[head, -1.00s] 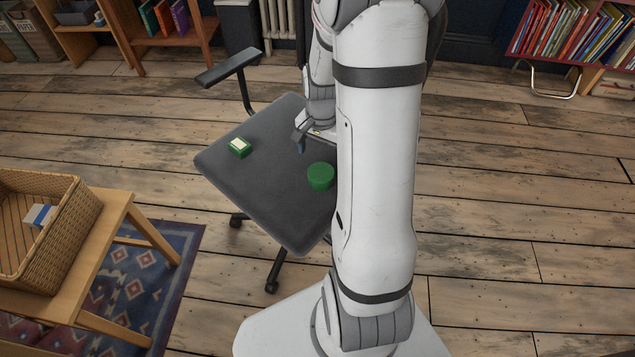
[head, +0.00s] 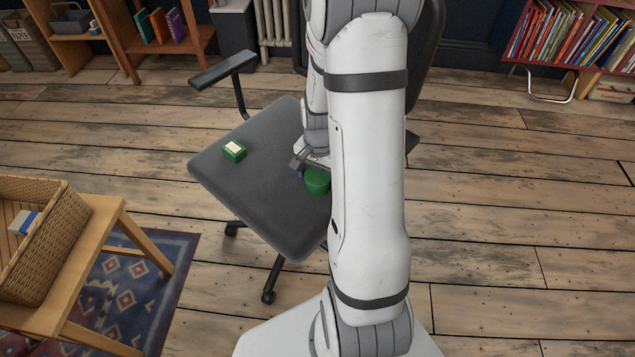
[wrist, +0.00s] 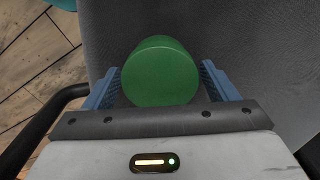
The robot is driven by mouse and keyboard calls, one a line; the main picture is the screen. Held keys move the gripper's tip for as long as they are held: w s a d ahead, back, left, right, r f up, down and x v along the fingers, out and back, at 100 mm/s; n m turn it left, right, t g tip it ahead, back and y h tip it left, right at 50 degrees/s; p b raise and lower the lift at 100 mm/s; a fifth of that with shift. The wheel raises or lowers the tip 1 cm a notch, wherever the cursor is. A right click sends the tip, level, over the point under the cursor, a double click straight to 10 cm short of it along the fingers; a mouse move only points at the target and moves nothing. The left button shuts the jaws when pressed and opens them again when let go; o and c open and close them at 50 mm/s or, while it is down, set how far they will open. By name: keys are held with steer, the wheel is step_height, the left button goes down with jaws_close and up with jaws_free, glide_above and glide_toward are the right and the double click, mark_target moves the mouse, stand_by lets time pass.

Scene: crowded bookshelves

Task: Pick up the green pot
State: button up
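The green pot (head: 317,182) stands on the dark seat of an office chair (head: 250,185), near the seat's right side and partly hidden by my arm. In the wrist view the green pot (wrist: 160,72) is a round green cylinder lying between the two blue fingers. My gripper (wrist: 162,85) is open, with a finger on each side of the pot and a small gap on both sides. In the head view my gripper (head: 308,168) is just above and beside the pot, its far finger hidden.
A small green box with a pale top (head: 234,151) sits on the left of the seat. The chair's armrest (head: 222,70) rises at the back left. A wicker basket (head: 60,245) stands on a wooden table (head: 95,225) at left. Bookshelves line the back.

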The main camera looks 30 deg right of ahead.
mark_target(318, 174)
steer(key=c, duration=0.8)
steer(key=shift+c, duration=0.2)
steer(key=shift+r, duration=0.35)
step_height(318, 174, up, 9)
steer(key=p, duration=0.4)
steer(key=shift+w+a+f, duration=0.1)
steer(key=shift+w+f, duration=0.05)
steer(key=w+a+n, duration=1.1)
steer(key=a, duration=0.2)
steer(key=shift+r+n, duration=0.3)
steer(key=shift+r, duration=0.1)
